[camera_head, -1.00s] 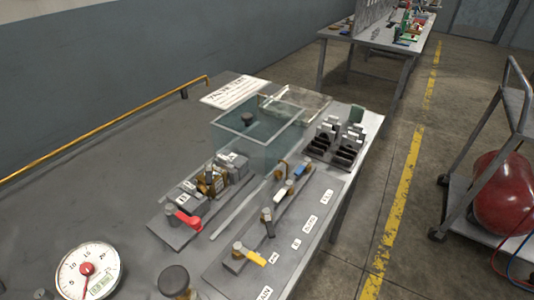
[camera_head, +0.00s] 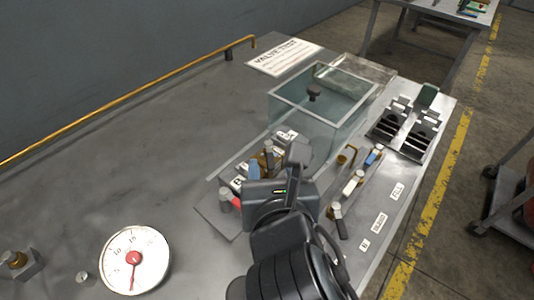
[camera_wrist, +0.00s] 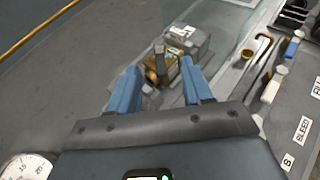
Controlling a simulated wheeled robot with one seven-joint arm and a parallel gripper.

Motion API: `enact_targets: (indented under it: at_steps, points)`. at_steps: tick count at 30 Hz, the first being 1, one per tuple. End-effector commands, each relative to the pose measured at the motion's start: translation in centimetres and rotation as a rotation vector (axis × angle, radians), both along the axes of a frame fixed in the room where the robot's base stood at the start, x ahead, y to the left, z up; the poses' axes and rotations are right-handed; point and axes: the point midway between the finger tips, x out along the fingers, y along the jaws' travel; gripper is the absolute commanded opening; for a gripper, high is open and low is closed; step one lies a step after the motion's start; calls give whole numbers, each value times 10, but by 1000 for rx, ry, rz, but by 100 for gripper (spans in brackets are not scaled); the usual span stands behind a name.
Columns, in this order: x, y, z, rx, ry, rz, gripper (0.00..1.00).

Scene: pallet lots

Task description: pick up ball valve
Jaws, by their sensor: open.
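The ball valve (camera_wrist: 157,68) has a brass body and a grey upright stem. It sits in a fixture between grey clamp blocks (camera_wrist: 188,40) on the table and also shows in the head view (camera_head: 268,158), partly hidden by my arm. My gripper (camera_wrist: 159,64) is open, with its blue fingers on either side of the brass body in the wrist view. I cannot tell whether the fingers touch it or how high they are above it. In the head view my wrist covers much of the fixture.
A clear-walled tank (camera_head: 320,105) stands just behind the fixture. A panel with small levers, including a white one (camera_head: 353,183), lies to the right. A round dial gauge (camera_head: 134,260) is at front left. A yellow pipe (camera_head: 130,98) runs along the back.

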Motion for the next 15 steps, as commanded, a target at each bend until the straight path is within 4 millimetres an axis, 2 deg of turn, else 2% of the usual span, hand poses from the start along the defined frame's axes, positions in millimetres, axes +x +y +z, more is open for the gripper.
enact_targets:
  at_steps: [10, 15]
  points:
    - [32, 4, -11, -6, -2, 0, 50]
    - [55, 8, -19, -5, -1, 0, 50]
